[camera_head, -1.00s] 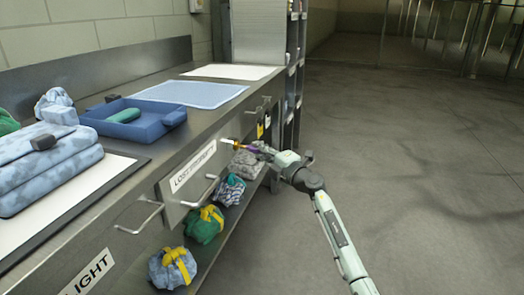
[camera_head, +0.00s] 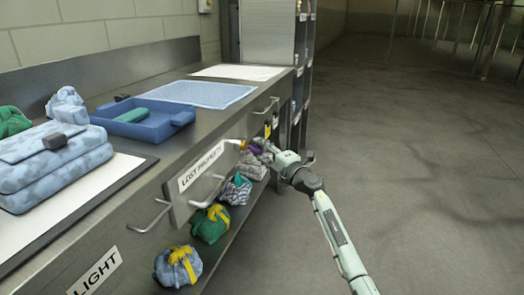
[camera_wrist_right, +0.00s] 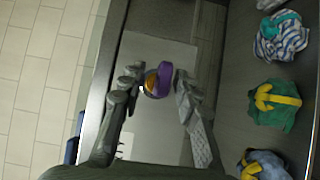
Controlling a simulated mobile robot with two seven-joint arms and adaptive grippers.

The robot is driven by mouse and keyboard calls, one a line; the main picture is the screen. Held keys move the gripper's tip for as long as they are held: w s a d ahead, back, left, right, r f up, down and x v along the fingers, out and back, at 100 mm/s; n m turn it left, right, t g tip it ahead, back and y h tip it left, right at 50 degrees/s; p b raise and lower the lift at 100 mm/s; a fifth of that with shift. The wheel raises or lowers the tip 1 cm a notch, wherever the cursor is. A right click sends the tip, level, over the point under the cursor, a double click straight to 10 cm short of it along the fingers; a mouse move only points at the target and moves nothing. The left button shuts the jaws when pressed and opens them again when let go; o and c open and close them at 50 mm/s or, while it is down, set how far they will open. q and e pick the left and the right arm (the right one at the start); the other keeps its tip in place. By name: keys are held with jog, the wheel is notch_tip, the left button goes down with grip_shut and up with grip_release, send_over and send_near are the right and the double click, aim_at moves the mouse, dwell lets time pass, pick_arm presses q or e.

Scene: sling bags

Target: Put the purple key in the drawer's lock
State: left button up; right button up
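The purple key (camera_head: 254,149) is at the tip of my right gripper (camera_head: 265,153), just right of the lost-property drawer (camera_head: 227,158). A yellowish, pale-tipped part points left toward the drawer's front. In the right wrist view the purple key (camera_wrist_right: 165,74) sits between the two fingers of my right gripper (camera_wrist_right: 160,84), which appear closed on its sides. The grey drawer front (camera_wrist_right: 150,48) lies beyond it. I cannot make out the lock or tell whether the key touches the drawer. My left gripper is not in view.
The steel counter (camera_head: 212,116) bears a blue tray (camera_head: 165,132), a blue mat and folded blue bags (camera_head: 50,170). Drawer handles (camera_head: 150,217) stick out from its front. Tied bundles (camera_head: 210,223) lie on the shelf below. The floor to the right is clear.

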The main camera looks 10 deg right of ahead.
jog(key=v, duration=1.2)
dwell(0.4)
